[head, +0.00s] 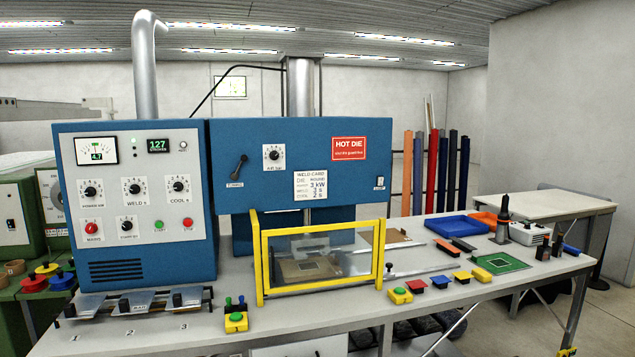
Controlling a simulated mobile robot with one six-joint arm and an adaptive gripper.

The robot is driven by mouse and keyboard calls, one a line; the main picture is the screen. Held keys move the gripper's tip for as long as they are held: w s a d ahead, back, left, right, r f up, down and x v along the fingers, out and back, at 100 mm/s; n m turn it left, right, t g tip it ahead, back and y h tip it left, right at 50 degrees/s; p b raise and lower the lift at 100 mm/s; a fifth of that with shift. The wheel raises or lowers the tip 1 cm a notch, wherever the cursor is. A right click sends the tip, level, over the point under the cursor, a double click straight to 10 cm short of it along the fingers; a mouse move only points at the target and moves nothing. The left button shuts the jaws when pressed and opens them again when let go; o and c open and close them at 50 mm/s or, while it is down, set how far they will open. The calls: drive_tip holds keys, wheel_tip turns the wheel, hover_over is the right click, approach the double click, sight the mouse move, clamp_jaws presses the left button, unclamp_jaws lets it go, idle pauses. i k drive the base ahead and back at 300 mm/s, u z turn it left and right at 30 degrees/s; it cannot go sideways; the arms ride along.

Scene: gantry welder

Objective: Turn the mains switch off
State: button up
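The welder's blue control cabinet (135,255) stands at the left of the bench. A red round knob (92,227) sits on a white plate at its lower left; the small label under it looks like "MAINS", but is hard to read. A black selector knob (127,225) is just right of it, then a green button (159,225) and a red button (188,223). The green lamps and the lit "127" display (159,146) show above. The red knob's exact setting is too small to tell. My gripper is not in view.
A yellow-framed clear guard (322,262) stands before the press, under a red "HOT DIE" sign (350,147). Grey pedals or trays (131,308) and a yellow box with a green button (236,322) lie along the bench's front.

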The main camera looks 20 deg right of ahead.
sight(90, 228)
drive_tip(key=u, duration=0.2)
drive_tip(key=k, duration=0.7)
drive_tip(key=u, duration=0.55)
drive_tip(key=k, duration=0.65)
drive_tip(key=u, duration=0.75)
drive_tip(key=i, duration=2.5)
drive_tip(key=z, duration=0.8)
drive_tip(key=i, duration=0.45)
drive_tip(key=z, duration=0.3)
